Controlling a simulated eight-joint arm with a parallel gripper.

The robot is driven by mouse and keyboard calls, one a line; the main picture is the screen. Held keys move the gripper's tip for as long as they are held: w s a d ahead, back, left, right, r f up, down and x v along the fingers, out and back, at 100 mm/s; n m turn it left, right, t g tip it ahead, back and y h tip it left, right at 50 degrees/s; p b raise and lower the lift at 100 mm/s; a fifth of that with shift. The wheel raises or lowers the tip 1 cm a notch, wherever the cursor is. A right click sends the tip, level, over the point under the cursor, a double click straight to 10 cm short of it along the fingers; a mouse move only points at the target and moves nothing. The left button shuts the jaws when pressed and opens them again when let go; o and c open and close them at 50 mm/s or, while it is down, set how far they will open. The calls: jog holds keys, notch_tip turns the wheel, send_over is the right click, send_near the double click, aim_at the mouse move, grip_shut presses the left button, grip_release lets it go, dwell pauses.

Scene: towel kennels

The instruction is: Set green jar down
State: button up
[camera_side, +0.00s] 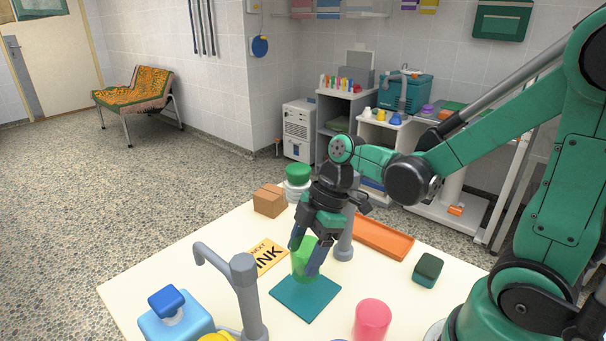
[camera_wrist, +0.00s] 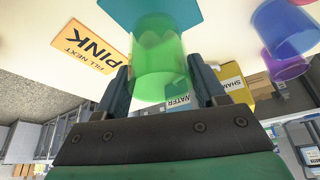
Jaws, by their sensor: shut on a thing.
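The green jar (camera_side: 304,268) is a translucent green cup, held upright between the two fingers of my gripper (camera_side: 307,256). It is over the back part of the flat teal mat (camera_side: 308,299); I cannot tell whether its base touches the mat. In the wrist view the green jar (camera_wrist: 160,62) fills the space between the fingers, with the teal mat (camera_wrist: 190,12) just beyond it. A yellow card (camera_side: 266,257) reading "NEXT" and "INK" lies left of the mat; in the wrist view the card (camera_wrist: 90,52) reads "FILL NEXT PINK".
A grey tap-like post (camera_side: 246,290) stands left of the mat, near a blue bottle (camera_side: 176,322). A pink jar (camera_side: 371,319) stands front right. An orange tray (camera_side: 384,237), dark green block (camera_side: 428,270) and cardboard box (camera_side: 269,201) are on the table. The mat's front part is bare.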

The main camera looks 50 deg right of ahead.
jog(key=shift+f, duration=1.85)
jog(key=o, duration=1.2)
jog(key=shift+f, duration=0.1)
jog(key=shift+o, duration=0.2)
notch_tip(320, 180, up, 10)
jog(key=d+m+t+h, duration=0.2)
jog(key=m+t+h, duration=0.2)
jog(key=m, duration=0.9)
jog(key=shift+s+r+m+t, duration=0.3)
jog(key=shift+s+t, duration=0.15)
jog(key=shift+t, duration=0.35)
